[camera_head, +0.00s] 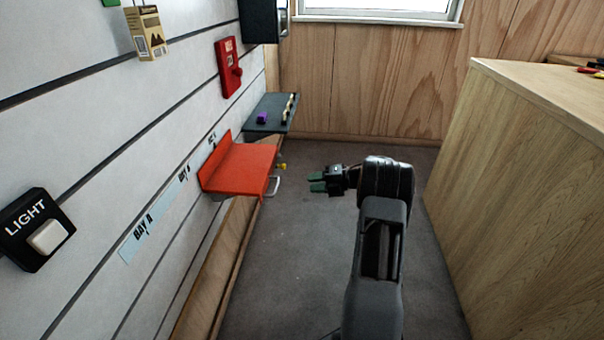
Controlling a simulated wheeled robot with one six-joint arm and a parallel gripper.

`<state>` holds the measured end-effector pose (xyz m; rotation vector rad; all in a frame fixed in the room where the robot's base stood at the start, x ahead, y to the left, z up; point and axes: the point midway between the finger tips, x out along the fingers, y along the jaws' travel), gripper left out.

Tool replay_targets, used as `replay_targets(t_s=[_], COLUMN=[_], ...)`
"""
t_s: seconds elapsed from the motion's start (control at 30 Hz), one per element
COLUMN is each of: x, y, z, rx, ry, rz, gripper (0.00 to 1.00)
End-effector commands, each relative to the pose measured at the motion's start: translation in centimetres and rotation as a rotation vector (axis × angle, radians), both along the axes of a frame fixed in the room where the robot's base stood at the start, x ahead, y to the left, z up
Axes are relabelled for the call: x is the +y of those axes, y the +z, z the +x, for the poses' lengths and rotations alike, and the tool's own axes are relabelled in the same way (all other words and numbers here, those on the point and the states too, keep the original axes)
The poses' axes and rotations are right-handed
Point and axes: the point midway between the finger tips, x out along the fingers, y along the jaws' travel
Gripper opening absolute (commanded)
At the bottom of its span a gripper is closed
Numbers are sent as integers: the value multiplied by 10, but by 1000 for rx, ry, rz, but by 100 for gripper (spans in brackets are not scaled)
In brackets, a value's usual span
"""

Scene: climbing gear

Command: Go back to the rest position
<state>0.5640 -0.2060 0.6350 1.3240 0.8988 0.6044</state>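My gripper (318,182) is at the end of my dark arm, in the middle of the view. It points left toward the slatted wall. Its two green fingers show a gap between them, with nothing seen in the gap. It hangs over the grey floor, to the right of the red shelf (240,166), and looks apart from it.
The white slatted wall (100,130) on the left carries a black LIGHT switch (36,229), a red box (229,68) and a dark shelf (270,114) holding small items. A wooden cabinet (520,190) stands right. Grey floor (290,270) between them is clear.

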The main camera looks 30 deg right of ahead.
Motion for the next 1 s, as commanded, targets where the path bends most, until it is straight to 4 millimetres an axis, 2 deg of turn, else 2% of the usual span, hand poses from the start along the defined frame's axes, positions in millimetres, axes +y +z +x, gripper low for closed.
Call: replay_targets(t_s=[0.2,0.27,0.33,0.37,0.47,0.5,0.57,0.6,0.63,0.7,0.73,0.8,0.87,0.9,0.97,1.0], x=[1,3,8,11,22,28,37,41,45,52,56,66,77,85,100,111], y=[4,14,38,52,115,146,196,228,249,294,311,344,365,376,386,390], z=[2,6,16,23,46,55,64,66,64,54,46,22,-5,-26,-59,-82], rx=[-1,0,-3,-3,5,14,39,65,89,158,195,297,403,482,613,705], ry=[-7,-30,-86,-121,-299,-391,-549,-660,-742,-926,-1001,-1168,-1299,-1379,-1487,-1549], rz=[-2,-6,-12,-16,-11,1,38,73,105,192,233,339,431,491,577,626], gripper=[36,36,36,36,36,36,36,36,36,36,36,36,36,36,36,36])
